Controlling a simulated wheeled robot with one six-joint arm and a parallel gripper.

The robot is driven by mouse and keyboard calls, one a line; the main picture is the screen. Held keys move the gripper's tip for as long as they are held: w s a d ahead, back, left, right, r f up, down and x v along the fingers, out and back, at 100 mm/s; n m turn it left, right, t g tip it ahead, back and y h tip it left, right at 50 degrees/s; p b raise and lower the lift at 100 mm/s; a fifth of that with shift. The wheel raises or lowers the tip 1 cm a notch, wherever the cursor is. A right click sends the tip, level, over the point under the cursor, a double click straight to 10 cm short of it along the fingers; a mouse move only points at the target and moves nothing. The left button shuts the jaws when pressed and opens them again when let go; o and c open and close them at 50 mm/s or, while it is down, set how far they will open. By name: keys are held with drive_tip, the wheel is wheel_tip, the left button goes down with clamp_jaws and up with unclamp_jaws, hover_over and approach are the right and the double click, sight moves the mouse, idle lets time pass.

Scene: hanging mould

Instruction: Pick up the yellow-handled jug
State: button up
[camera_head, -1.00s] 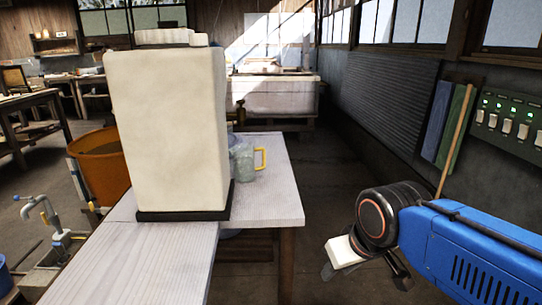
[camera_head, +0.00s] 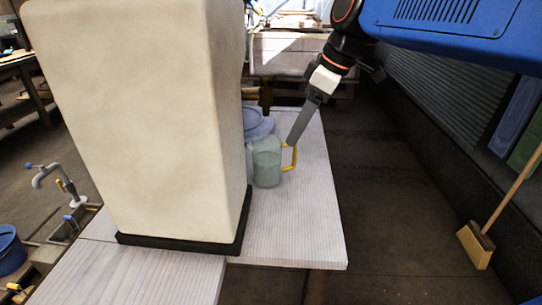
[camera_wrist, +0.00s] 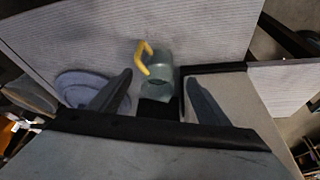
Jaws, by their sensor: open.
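The jug (camera_head: 267,167) is pale green and see-through, with a yellow handle (camera_head: 290,157) on its right side. It stands upright on the pale wooden table, just right of the large cream block. My gripper (camera_head: 295,137) reaches down from the upper right, its fingertips overlapping the top of the handle in the head view; contact cannot be told. In the wrist view my gripper (camera_wrist: 158,84) has its two fingers spread wide and nothing between them is held. The jug (camera_wrist: 161,68) appears there between and beyond the fingers, its handle at the upper left.
The cream block (camera_head: 150,110) on a black base (camera_head: 185,243) stands close left of the jug. A bluish round tub (camera_head: 257,123) sits behind the jug. The table (camera_head: 300,230) is clear to the front and right. A broom (camera_head: 476,245) leans at the far right.

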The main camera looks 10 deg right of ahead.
sight(269, 168)
drive_tip(key=shift+n, duration=0.3)
drive_tip(key=x, duration=0.4)
drive_tip(key=a+x, duration=0.1)
drive_tip(key=x, duration=0.3)
drive_tip(key=w+x, duration=0.1)
drive_tip(key=x, duration=0.3)
drive_tip(key=shift+w+a+r, duration=0.15)
drive_tip(key=shift+a+r, duration=0.05)
drive_tip(key=shift+r, duration=0.1)
drive_tip(key=shift+a+x, duration=0.2)
drive_tip(key=shift+x, duration=2.4)
drive_tip(key=shift+r, duration=0.1)
drive_tip(key=c, duration=1.2)
